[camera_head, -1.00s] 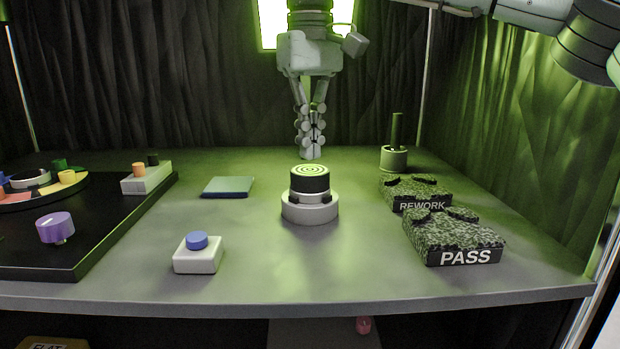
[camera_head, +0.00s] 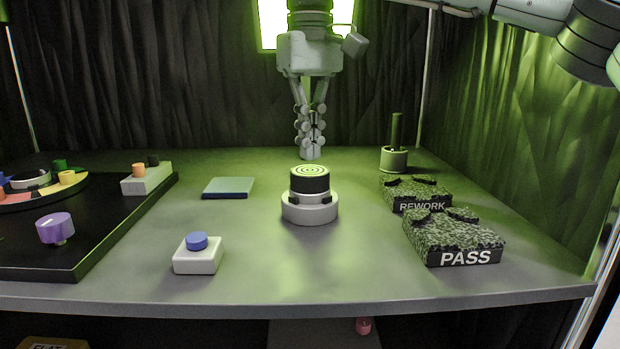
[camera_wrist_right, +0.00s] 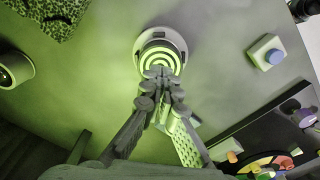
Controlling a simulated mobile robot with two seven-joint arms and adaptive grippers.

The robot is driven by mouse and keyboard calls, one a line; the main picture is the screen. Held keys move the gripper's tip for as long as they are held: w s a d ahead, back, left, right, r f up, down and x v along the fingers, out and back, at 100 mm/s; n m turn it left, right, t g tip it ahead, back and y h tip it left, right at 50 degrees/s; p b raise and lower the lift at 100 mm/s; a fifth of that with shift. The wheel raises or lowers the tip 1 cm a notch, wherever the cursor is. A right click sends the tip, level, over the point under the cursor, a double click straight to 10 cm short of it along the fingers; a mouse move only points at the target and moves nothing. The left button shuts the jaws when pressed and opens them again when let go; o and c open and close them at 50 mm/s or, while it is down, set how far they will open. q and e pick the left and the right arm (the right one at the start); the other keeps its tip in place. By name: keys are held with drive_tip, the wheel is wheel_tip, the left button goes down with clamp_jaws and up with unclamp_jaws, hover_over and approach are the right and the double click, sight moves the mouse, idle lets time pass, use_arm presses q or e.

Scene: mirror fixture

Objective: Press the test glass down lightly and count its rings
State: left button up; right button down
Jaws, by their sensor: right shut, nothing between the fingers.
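The test glass (camera_head: 310,172) is a round piece with bright concentric rings on top and a dark side. It sits level on a white round fixture (camera_head: 310,212) in the middle of the table. My right gripper (camera_head: 312,153) points down with its fingers shut and empty. In the head view its tips show just behind and above the glass, apart from it. In the right wrist view the shut fingertips (camera_wrist_right: 162,76) overlap the near edge of the ringed top (camera_wrist_right: 158,58) and hide part of the rings. Several rings show. My left gripper is out of view.
Camouflage-patterned REWORK (camera_head: 408,205) and PASS (camera_head: 467,257) blocks lie right of the fixture, with a post in a round base (camera_head: 394,160) behind. Left are a flat green pad (camera_head: 228,187), a white box with a blue button (camera_head: 198,261) and a black tray (camera_head: 90,250).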

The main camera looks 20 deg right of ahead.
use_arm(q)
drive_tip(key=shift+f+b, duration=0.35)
use_arm(e)
drive_tip(key=shift+f, duration=1)
idle(0.3)
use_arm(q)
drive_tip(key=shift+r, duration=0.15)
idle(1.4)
use_arm(e)
drive_tip(key=shift+r+p, duration=0.85)
drive_tip(key=shift+p, duration=0.2)
drive_tip(key=shift+r+p, duration=0.95)
drive_tip(key=shift+p, duration=0.1)
drive_tip(key=shift+r+p, duration=0.6)
drive_tip(key=shift+p, duration=0.15)
drive_tip(key=shift+r+p, duration=0.55)
drive_tip(key=shift+r, duration=0.55)
use_arm(q)
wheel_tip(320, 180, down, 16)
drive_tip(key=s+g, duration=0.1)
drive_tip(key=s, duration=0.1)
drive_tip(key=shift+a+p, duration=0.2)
drive_tip(key=shift+p, duration=0.1)
